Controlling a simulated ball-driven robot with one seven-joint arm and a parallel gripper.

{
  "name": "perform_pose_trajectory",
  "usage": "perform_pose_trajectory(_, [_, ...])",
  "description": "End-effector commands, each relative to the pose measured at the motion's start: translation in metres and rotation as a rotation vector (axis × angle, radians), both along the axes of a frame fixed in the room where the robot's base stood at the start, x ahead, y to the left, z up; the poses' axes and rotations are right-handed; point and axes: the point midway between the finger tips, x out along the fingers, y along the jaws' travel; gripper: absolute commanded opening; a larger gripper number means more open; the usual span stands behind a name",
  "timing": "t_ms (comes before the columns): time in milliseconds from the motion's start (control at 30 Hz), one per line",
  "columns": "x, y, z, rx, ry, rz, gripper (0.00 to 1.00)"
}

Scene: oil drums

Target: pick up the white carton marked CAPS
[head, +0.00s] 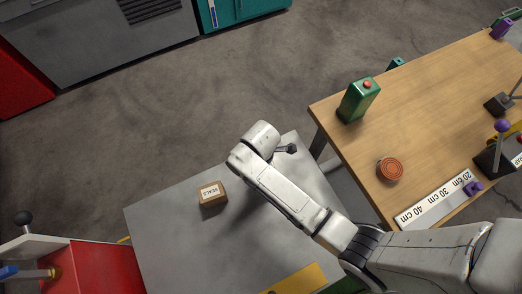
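I see no white carton marked CAPS in the head view. A small brown carton (213,194) with a white label reading SEALS sits on the grey tabletop, left of my arm. My white arm reaches in from the lower right and ends above this grey top. A small dark part (287,149) sticks out beside the arm's end and may belong to my gripper. The rest of my gripper is hidden behind the arm, so I cannot see its fingers or anything between them.
A wooden table (440,110) at right bears a green can (358,100) with a red cap, a round orange-topped tin (390,169), a measuring strip (437,200) and purple-knobbed levers. A red-and-white unit (95,268) stands at lower left. Cabinets line the back; open floor lies between.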

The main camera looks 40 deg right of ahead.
Motion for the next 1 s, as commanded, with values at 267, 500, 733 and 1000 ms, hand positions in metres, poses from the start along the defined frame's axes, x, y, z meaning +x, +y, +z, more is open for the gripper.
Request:
perform_pose_trajectory(267, [0.0001,0.0001,-0.0003,0.000,0.000,0.000,0.76])
perform_pose_trajectory(500, [0.0001,0.0002,-0.0002,0.000,0.000,0.000,0.53])
perform_pose_trajectory(733, [0.0000,0.0001,-0.0001,0.000,0.000,0.000,0.31])
perform_pose_trajectory(1000, [0.0002,0.0001,0.0001,0.000,-0.001,0.000,0.22])
